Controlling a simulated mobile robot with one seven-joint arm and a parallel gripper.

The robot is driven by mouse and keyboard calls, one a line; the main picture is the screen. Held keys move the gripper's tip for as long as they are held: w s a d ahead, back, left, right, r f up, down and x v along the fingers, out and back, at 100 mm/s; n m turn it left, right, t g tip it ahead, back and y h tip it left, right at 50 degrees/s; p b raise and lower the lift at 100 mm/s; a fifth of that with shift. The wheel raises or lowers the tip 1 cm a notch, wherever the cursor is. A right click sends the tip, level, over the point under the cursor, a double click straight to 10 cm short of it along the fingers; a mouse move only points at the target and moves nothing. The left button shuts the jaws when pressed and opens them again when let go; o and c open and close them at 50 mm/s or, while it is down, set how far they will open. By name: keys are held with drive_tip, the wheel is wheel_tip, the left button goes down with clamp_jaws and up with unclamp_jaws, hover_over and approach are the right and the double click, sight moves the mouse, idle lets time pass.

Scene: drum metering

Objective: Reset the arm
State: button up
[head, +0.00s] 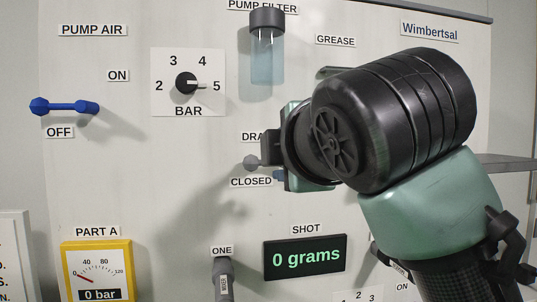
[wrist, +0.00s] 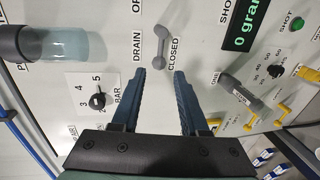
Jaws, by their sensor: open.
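My gripper (wrist: 158,74) is open and empty in the wrist view, its two blue fingers apart and pointing at the panel. The grey drain handle (wrist: 160,47) shows just beyond the fingertips, between the DRAIN and CLOSED labels; the gap between them is hard to judge. In the head view my gripper (head: 283,175) is mostly hidden behind my own dark wrist and green arm link. The rounded end of the drain handle (head: 252,162) shows left of it, above the CLOSED label. My arm is raised in front of the panel's right half.
The panel carries a blue pump air lever (head: 65,106), a BAR knob (head: 186,83) pointing at 5, a pump filter (head: 267,58), a grey ONE lever (head: 223,278), a shot display (head: 305,257) reading 0 grams and a yellow gauge (head: 97,270). A shelf (head: 508,161) juts out at right.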

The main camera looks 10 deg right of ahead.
drive_tip(key=shift+w+a+f, duration=0.1)
drive_tip(key=shift+w, duration=0.05)
drive_tip(key=s+a+r+m+t+y+b, duration=0.1)
drive_tip(key=s+a+r+m+t+y, duration=0.25)
drive_tip(key=s+a+m+t, duration=0.35)
drive_tip(key=s+m+t+h, duration=0.4)
drive_tip(key=s+m, duration=0.5)
drive_tip(key=m, duration=0.2)
drive_tip(key=shift+s+a+f+m+t+b, duration=0.15)
drive_tip(key=shift+a+f+m+t+b, duration=0.15)
drive_tip(key=shift+a+f+b, duration=0.15)
